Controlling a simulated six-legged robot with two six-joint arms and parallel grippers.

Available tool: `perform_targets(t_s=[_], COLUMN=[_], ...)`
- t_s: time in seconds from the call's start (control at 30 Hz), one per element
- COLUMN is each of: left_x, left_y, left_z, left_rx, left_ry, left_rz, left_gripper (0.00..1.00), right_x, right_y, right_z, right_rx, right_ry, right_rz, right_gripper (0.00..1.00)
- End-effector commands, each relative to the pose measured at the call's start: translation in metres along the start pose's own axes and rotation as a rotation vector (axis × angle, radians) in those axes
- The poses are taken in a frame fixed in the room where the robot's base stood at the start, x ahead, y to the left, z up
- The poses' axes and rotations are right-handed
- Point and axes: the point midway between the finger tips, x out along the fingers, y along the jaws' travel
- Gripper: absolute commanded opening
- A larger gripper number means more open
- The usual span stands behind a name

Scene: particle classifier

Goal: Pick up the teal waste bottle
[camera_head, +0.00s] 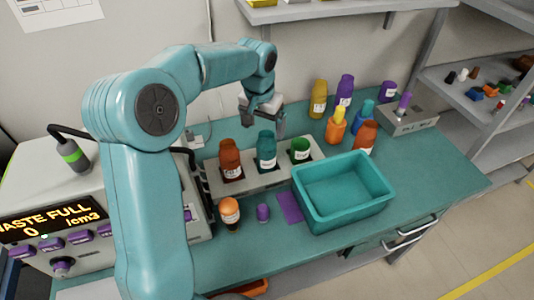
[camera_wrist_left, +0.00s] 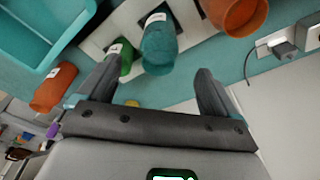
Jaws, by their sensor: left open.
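The teal waste bottle (camera_head: 266,152) stands upright in the middle slot of a pale rack (camera_head: 235,188), between a red-brown bottle (camera_head: 230,158) and a green one (camera_head: 300,150). My left gripper (camera_head: 264,127) is open and empty, just above and behind the teal bottle's top. In the left wrist view, the teal bottle (camera_wrist_left: 158,48) shows beyond the gap between the spread fingers (camera_wrist_left: 158,68), with nothing held. The green bottle (camera_wrist_left: 126,58) is close to one finger there. The bottle's base is hidden in its slot. My right gripper is not in view.
An empty teal tray (camera_head: 340,222) sits right of the rack. An orange-topped bottle (camera_head: 229,212) and a small purple item (camera_head: 263,212) stand in front. Several coloured bottles stand behind right. A machine (camera_head: 60,205) with a display is at left.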

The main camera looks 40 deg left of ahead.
Motion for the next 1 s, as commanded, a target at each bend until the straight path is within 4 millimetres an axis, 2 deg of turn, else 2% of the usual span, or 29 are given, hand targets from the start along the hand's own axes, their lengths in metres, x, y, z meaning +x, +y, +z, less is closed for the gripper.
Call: perform_targets(t_s=[0.1, 0.37, 0.6, 0.73, 0.9, 0.93, 1.0], left_x=[0.023, 0.046, 0.084, 0.092, 0.092, 0.092, 0.092], left_y=[0.0, 0.001, 0.001, 0.0, 0.0, 0.0, 0.0], left_z=[0.0, -0.003, -0.006, -0.007, -0.007, -0.007, -0.007], left_rx=[0.0, -0.001, -0.001, -0.001, -0.001, -0.001, -0.001], left_ry=[-0.003, -0.002, -0.003, 0.001, 0.001, 0.001, 0.001], left_rz=[0.0, 0.0, 0.0, 0.0, 0.0, 0.0, 0.0], left_gripper=[0.93, 0.93, 0.93, 0.93, 0.93, 0.89, 0.66], right_x=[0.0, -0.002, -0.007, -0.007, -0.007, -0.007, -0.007], right_y=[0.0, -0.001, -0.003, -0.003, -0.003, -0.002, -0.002], right_z=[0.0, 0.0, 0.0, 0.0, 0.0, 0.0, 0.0], right_rx=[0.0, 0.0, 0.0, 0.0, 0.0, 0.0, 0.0], right_ry=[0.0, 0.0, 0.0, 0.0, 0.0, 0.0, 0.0], right_rz=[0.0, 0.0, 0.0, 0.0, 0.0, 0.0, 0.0], right_gripper=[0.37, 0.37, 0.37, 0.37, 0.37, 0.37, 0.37])
